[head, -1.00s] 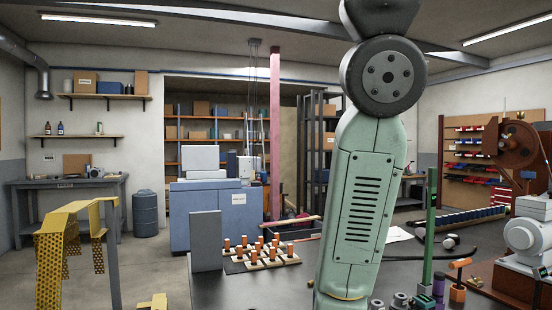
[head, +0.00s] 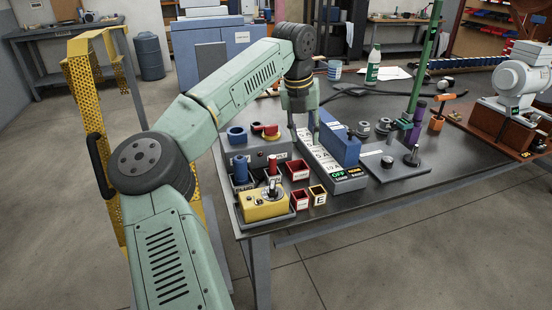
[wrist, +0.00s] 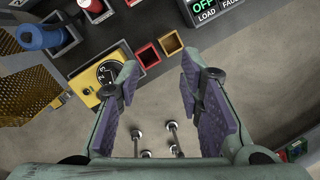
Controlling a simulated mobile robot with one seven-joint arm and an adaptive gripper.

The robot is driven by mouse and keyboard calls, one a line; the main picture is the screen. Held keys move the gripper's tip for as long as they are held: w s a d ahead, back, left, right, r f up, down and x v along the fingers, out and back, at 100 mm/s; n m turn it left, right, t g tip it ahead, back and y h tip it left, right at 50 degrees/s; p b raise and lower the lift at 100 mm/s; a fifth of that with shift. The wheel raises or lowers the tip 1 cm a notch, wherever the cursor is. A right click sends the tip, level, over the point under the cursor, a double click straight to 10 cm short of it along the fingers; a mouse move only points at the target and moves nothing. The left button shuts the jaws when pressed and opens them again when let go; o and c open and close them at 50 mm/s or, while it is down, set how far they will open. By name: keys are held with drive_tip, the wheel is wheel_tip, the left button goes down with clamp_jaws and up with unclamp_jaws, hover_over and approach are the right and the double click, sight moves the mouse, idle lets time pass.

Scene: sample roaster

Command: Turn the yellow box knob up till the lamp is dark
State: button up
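The yellow box (head: 265,206) stands in a grey tray at the near left corner of the table, with a dark round dial and a knob (head: 272,190) on top. In the wrist view the yellow box (wrist: 90,88) is left of my gripper, its dial (wrist: 108,72) partly hidden by the left finger. My gripper (wrist: 160,72) is open and empty, apart from the box. In the head view my gripper (head: 302,122) points down above the table, beyond and right of the box. I cannot make out a lit lamp on the box.
A label strip (head: 337,172) shows green "OFF" over "LOAD" and amber "NONE" beside it. A grey plate with posts (head: 395,175) lies right.

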drive_tip(key=n+g+y, duration=0.1)
drive_tip(key=g+y, duration=0.1)
approach(272, 184)
wheel_tip(272, 184, down, 9)
drive_tip(key=shift+s+f+p, duration=0.1)
drive_tip(key=shift+f+p, duration=0.1)
drive_tip(key=shift+p, duration=0.45)
drive_tip(key=shift+c, duration=0.3)
clamp_jaws()
